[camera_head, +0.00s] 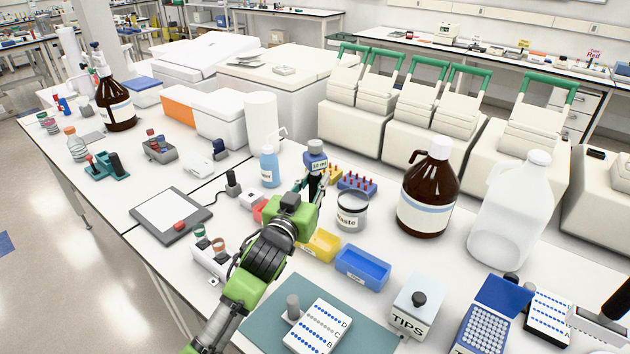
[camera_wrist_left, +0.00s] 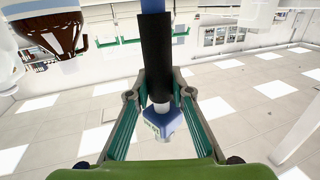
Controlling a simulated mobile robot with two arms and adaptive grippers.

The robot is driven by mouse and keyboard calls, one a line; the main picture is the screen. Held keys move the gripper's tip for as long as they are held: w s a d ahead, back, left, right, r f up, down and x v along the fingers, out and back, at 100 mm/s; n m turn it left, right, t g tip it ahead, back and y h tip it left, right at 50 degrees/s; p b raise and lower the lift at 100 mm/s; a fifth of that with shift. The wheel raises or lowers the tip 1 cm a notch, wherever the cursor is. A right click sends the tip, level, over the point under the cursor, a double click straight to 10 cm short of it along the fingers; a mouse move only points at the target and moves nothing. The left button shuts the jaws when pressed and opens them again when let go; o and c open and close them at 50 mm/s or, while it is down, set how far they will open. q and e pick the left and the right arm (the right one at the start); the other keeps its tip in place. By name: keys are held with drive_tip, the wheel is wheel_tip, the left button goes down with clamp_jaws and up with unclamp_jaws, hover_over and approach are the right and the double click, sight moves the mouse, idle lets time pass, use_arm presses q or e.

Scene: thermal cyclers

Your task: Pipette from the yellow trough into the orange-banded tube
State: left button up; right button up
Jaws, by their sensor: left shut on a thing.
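My left gripper (camera_head: 312,186) is shut on a pipette with a blue, labelled head (camera_head: 315,158) and a black grip. In the left wrist view the black grip (camera_wrist_left: 155,60) stands between the fingers. I hold it roughly upright above the bench; its lower end is hidden behind my gripper and arm. The yellow trough (camera_head: 322,245) sits on the bench just right of my forearm, beside a blue trough (camera_head: 362,266). A tube with an orange-brown band (camera_head: 218,244) stands in a small white rack (camera_head: 207,266), left of my forearm.
A waste pot (camera_head: 352,211), brown bottle (camera_head: 429,190) and clear jug (camera_head: 511,215) stand right of the gripper. A tips box (camera_head: 418,308) and open blue tip rack (camera_head: 488,325) are at the front right. A blue wash bottle (camera_head: 269,168) stands behind. Thermal cyclers line the back.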

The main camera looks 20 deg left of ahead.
sight(315, 159)
use_arm(q)
drive_tip(key=shift+r+p, duration=2.65)
drive_tip(key=shift+r, duration=0.45)
drive_tip(key=shift+f, duration=0.1)
